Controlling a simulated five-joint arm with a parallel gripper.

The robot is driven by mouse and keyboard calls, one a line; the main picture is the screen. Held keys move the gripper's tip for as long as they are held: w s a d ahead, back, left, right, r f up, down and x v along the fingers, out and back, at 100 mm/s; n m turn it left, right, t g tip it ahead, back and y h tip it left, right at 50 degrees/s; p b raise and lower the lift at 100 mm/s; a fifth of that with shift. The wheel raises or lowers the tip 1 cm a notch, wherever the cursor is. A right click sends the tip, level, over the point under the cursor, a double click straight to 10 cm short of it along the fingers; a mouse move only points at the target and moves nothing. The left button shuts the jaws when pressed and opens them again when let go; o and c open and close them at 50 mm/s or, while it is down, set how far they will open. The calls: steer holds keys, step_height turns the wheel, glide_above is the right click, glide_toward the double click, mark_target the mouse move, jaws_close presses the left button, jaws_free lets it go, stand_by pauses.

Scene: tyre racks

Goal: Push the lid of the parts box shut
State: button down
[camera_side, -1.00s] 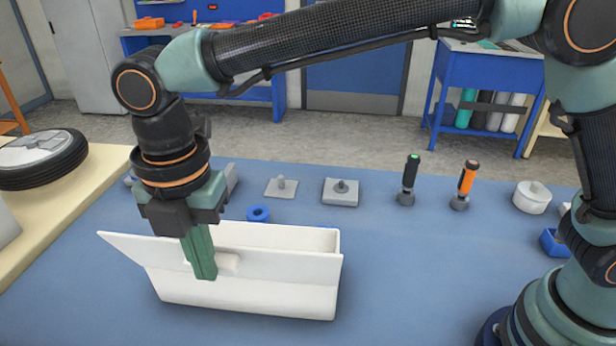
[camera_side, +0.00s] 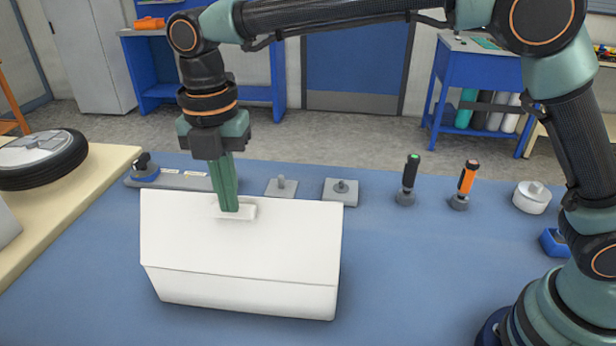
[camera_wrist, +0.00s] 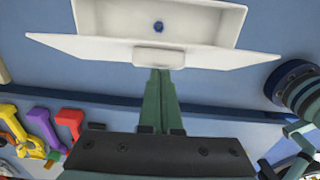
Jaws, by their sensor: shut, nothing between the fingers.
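The white parts box (camera_side: 235,293) stands on the blue mat; it also shows in the wrist view (camera_wrist: 235,22). Its lid (camera_side: 240,240) is raised, with its broad face towards the side camera. In the wrist view the lid (camera_wrist: 90,47) stands off the box, leaving the box open. A small white handle (camera_side: 247,212) sits near the lid's upper edge. My gripper (camera_side: 230,208) is shut and empty, its tips at the handle and apparently touching it. A small blue piece (camera_wrist: 158,27) shows inside the box.
Behind the box are a grey rail with a dark knob (camera_side: 146,168) and two grey blocks with pegs (camera_side: 340,190). A black-and-green tool (camera_side: 409,178) and an orange tool (camera_side: 466,182) stand to the right. A tyre (camera_side: 45,158) lies left.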

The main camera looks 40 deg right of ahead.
steer(key=w+d+f, duration=0.3)
steer(key=w+d, duration=0.1)
steer(key=w, duration=0.1)
steer(key=shift+w+d+f, duration=0.15)
steer(key=shift+d+f, duration=0.2)
steer(key=shift+f, duration=0.05)
steer(key=shift+r, duration=0.1)
stand_by(0.5)
